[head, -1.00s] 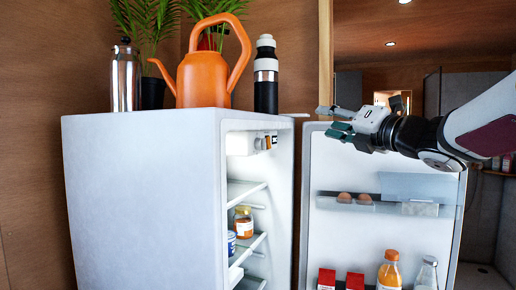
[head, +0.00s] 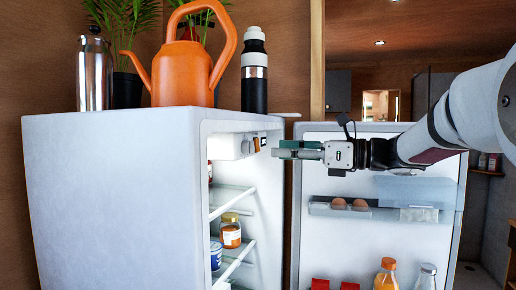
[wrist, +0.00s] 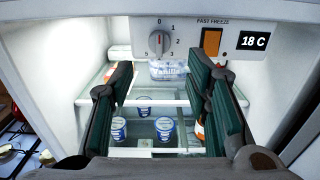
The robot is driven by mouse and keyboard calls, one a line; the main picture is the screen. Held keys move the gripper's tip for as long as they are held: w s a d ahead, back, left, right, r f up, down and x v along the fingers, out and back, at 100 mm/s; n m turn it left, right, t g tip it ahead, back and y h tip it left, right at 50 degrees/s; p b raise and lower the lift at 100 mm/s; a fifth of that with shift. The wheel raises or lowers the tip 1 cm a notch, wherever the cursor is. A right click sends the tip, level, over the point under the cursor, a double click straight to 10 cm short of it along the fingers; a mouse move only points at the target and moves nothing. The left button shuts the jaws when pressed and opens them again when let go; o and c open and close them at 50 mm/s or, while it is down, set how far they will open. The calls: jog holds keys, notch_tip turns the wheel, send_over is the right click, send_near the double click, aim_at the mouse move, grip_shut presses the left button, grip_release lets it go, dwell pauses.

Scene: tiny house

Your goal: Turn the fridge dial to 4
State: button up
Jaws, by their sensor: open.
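The grey fridge dial (wrist: 159,43) is on the control panel inside the top of the open fridge (head: 110,170). In the wrist view its raised grip stands about upright, with 0 above and 1, 2, 3 and 5 around it. I cannot make out a 4, nor which end of the grip is the pointer. My gripper (head: 283,150) is open and level, just right of the fridge opening at about panel height. In the wrist view its green-padded fingers (wrist: 160,92) stand wide apart, below and either side of the dial, with nothing between them.
An orange FAST FREEZE switch (wrist: 211,42) and an 18 C display (wrist: 253,41) sit right of the dial. Shelves below hold several tubs (wrist: 164,128) and a jar (head: 230,231). The open fridge door (head: 385,245) stands below my arm. An orange watering can (head: 183,78) stands on top.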

aim_at(254, 150)
jog(key=p+x, duration=0.1)
jog(key=x, duration=0.6)
jog(key=shift+c, duration=0.6)
grip_shut()
